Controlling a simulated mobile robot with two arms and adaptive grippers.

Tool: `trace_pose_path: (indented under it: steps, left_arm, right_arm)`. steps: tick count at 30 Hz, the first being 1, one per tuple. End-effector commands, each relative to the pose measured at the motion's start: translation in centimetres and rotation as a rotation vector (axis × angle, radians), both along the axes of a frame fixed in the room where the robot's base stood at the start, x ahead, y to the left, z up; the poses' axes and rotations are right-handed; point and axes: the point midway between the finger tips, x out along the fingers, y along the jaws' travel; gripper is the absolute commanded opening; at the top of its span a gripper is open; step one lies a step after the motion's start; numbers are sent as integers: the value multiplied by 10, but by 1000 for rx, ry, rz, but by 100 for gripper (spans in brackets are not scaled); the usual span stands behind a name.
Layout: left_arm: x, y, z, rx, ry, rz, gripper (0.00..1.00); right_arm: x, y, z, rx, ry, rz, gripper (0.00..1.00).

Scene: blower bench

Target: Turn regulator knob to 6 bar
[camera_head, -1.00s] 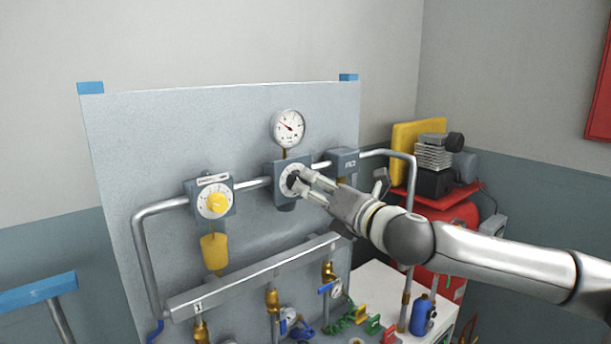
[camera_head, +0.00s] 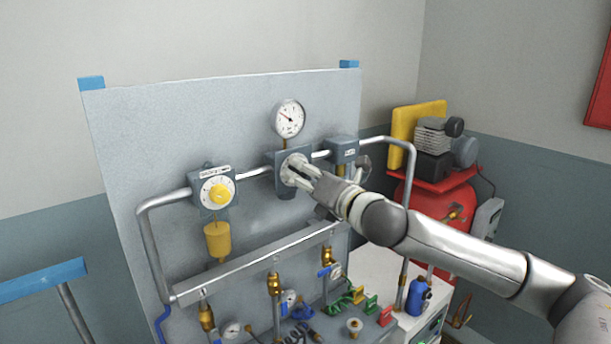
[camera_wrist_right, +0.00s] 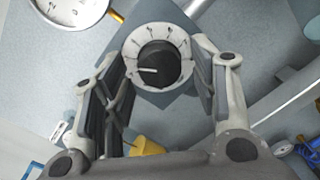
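The regulator (camera_head: 283,187) is a grey block in the middle of the panel, with a pale numbered dial partly hidden by my right gripper (camera_head: 289,169). In the right wrist view the black knob (camera_wrist_right: 152,68) sits inside the dial (camera_wrist_right: 132,48), its white mark pointing left. My right gripper's fingers (camera_wrist_right: 160,92) stand apart on either side of the dial, with visible gaps to the knob. The round pressure gauge (camera_head: 289,117) is above the regulator; its needle points up and left. The gauge's edge also shows in the right wrist view (camera_wrist_right: 75,8). My left gripper is not in view.
A grey unit with a yellow knob (camera_head: 221,193) is left on the panel (camera_head: 150,120), with a yellow cup (camera_head: 217,239) below. Pipes run beside the regulator. A manifold bar (camera_head: 260,262) with valves lies lower. A red compressor (camera_head: 440,200) stands right.

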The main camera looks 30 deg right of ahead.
Motion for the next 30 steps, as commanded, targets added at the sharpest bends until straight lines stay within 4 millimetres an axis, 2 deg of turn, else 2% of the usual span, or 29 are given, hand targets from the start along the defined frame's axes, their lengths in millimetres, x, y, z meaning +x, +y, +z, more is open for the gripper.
trace_pose_path:
  steps: [1,9,20,30]
  left_arm:
    - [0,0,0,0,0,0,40]
    - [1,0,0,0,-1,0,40]
    - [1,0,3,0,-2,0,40]
    - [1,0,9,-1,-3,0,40]
  right_arm:
    - [0,0,0,0,0,0,44]
    - [0,0,0,0,0,0,11]
    - [0,0,1,67,6,-1,11]
    - [0,-1,1,326,26,-1,11]
